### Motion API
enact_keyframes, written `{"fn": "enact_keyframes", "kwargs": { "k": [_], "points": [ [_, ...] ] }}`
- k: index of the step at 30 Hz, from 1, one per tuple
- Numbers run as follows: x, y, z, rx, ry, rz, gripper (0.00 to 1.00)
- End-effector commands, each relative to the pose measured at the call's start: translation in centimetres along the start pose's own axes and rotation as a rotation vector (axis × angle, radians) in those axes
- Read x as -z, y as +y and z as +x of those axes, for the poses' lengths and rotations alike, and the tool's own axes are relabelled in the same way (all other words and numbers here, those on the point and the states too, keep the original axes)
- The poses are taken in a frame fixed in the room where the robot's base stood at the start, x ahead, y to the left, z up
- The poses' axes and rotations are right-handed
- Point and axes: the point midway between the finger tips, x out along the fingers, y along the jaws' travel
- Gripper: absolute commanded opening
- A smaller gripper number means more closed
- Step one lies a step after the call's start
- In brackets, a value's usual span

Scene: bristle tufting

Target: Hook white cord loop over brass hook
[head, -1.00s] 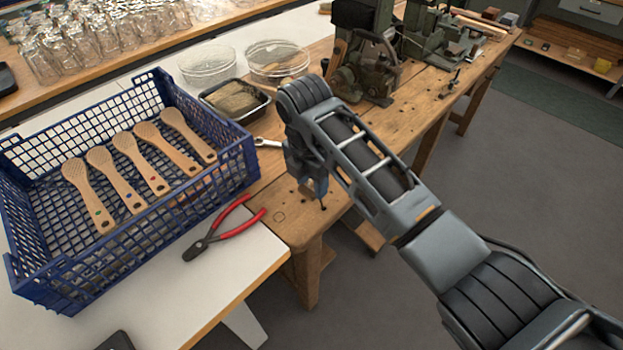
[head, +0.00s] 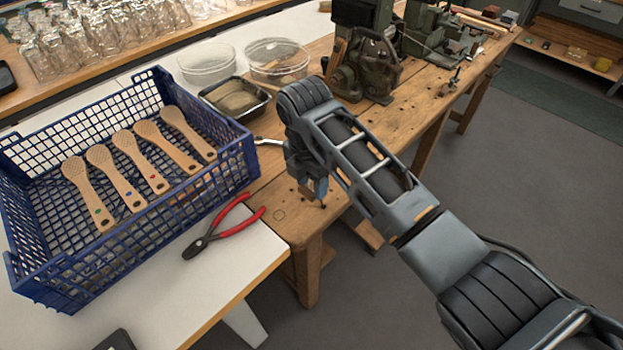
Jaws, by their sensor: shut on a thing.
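My gripper (head: 314,192) points down over the near corner of the wooden bench, beside the red-handled pliers. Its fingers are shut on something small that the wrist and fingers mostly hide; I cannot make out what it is. I cannot make out the white cord loop or the brass hook in the head view. Five wooden brush-like paddles (head: 140,160) with perforated heads lie side by side across the blue crate (head: 120,245); some have a coloured dot on the handle.
Red-handled pliers (head: 228,229) lie on the white tabletop (head: 215,285). A spanner (head: 268,141), a black tray (head: 235,100) and clear round tubs (head: 207,64) are behind my gripper. Green machines (head: 365,60) stand farther back on the wooden bench (head: 425,100). Glass jars fill the back shelf.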

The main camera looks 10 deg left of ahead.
Motion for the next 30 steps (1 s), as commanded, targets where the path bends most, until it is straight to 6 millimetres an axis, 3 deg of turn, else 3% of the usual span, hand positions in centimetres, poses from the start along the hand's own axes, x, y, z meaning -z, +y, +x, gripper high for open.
{"fn": "enact_keyframes", "kwargs": {
  "k": [30],
  "points": [
    [0.2, 0.0, 2.7, 0.000, 0.000, -0.001, 0.17]
  ]
}}
